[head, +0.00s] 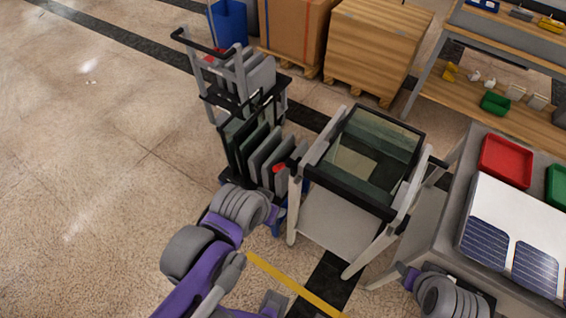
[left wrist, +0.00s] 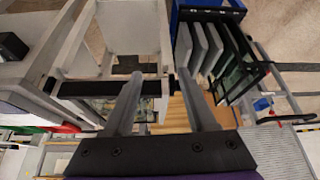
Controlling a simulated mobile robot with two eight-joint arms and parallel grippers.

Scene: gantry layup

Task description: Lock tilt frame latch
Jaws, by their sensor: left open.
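The tilt frame (head: 413,152) has a black rim around dark greenish glass and sits on a pale stand in the head view. A small red part (head: 279,168), possibly the latch handle, shows at its left side; I cannot tell for sure. In the left wrist view, the frame's black end rail (left wrist: 105,88) crosses behind my left gripper (left wrist: 158,80), which is open with nothing visible between its fingers. In the head view, my left arm reaches to the frame's left front, and its fingers are hidden behind the arm. My right arm is at lower right, its gripper out of view.
A rack cart (head: 236,140) with upright panels stands close left of the frame. Right is a bench with a red tray (head: 506,160) and solar cells (head: 485,232). Wooden crates (head: 372,45) and a blue bin (head: 229,22) stand behind. The floor at left is clear.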

